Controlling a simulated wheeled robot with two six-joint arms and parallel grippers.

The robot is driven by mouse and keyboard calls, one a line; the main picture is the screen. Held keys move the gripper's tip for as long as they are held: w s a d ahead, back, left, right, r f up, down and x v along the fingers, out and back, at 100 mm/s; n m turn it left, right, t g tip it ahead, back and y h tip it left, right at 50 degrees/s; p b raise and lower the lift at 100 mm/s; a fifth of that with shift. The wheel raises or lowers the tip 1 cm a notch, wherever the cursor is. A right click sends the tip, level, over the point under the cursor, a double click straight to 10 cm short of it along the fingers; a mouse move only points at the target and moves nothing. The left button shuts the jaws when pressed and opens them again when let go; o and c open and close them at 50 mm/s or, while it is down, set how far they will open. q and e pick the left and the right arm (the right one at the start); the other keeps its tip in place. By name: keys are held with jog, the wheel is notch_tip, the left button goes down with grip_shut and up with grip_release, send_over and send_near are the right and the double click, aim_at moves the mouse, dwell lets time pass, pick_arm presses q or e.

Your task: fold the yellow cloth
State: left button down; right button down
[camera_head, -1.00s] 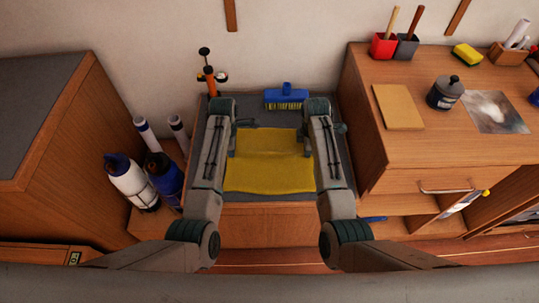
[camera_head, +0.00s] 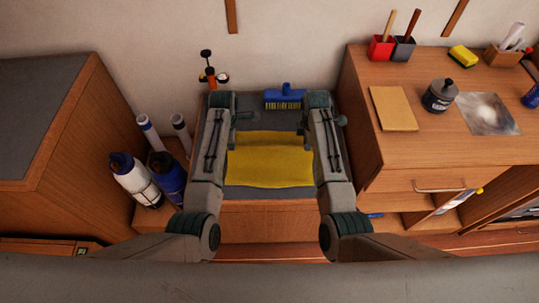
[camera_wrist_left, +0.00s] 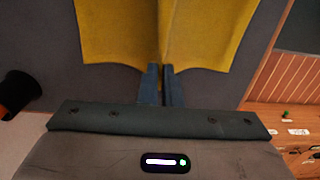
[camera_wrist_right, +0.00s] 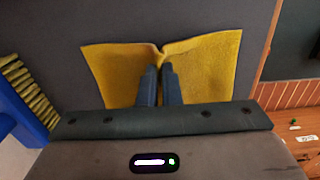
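The yellow cloth (camera_head: 270,170) lies on the dark grey top of a low cabinet, with a crease across its middle and its far part raised. My left gripper (camera_wrist_left: 160,72) is shut on the cloth's far edge near the left corner; the cloth (camera_wrist_left: 205,30) bunches between its fingers. My right gripper (camera_wrist_right: 160,70) is shut on the same edge near the right corner, with the cloth (camera_wrist_right: 205,65) puckered at its fingertips. In the head view, my arms largely hide both grippers and the cloth's sides.
A blue brush (camera_head: 284,98) lies behind the cloth, close to my right gripper. An orange-and-black tool (camera_head: 211,76) stands at the back left. Bottles (camera_head: 132,177) stand left of the low cabinet. A taller wooden cabinet (camera_head: 362,130) rises on the right.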

notch_tip(320, 180, up, 13)
jog(key=p, duration=1.2)
jog(key=shift+a+f, duration=0.1)
